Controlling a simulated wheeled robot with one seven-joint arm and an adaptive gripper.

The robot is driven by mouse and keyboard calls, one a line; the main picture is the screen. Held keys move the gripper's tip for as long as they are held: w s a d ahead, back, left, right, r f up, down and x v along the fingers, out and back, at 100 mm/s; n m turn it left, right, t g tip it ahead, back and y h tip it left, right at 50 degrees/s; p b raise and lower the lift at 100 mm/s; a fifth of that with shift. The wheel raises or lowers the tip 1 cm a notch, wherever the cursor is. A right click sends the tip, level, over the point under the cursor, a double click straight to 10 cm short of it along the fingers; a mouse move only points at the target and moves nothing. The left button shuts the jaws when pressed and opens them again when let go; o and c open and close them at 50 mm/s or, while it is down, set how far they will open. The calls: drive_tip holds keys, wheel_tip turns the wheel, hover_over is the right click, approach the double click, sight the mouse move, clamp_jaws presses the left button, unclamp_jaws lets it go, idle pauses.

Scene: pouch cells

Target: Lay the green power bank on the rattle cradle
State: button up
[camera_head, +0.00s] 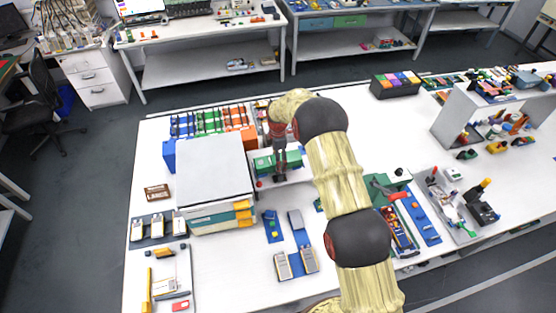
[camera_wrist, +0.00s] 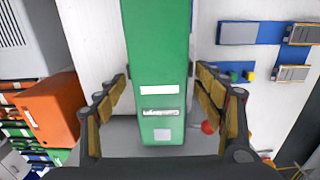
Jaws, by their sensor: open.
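The green power bank (camera_wrist: 160,45) is a long green block with white labels near its lower end in the wrist view. It also shows in the head view (camera_head: 264,163), partly hidden by my gripper. My gripper (camera_head: 280,174) is open. In the wrist view its fingers (camera_wrist: 160,72) stand on both sides of the power bank, close to its long edges. A grey base (camera_wrist: 122,132) with a red knob (camera_wrist: 208,127) beside it shows under the power bank's end. It may be the rattle cradle; I cannot tell for sure, nor whether the bank rests fully on it.
A large white-grey box unit (camera_head: 213,170) stands close left of my gripper. Orange, green and blue bins (camera_head: 208,122) are behind it. Blue trays with small devices (camera_head: 296,262) lie in front. A dark box of coloured blocks (camera_head: 396,85) stands at the back right.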

wheel_tip(320, 180, up, 12)
idle(0.6)
idle(0.6)
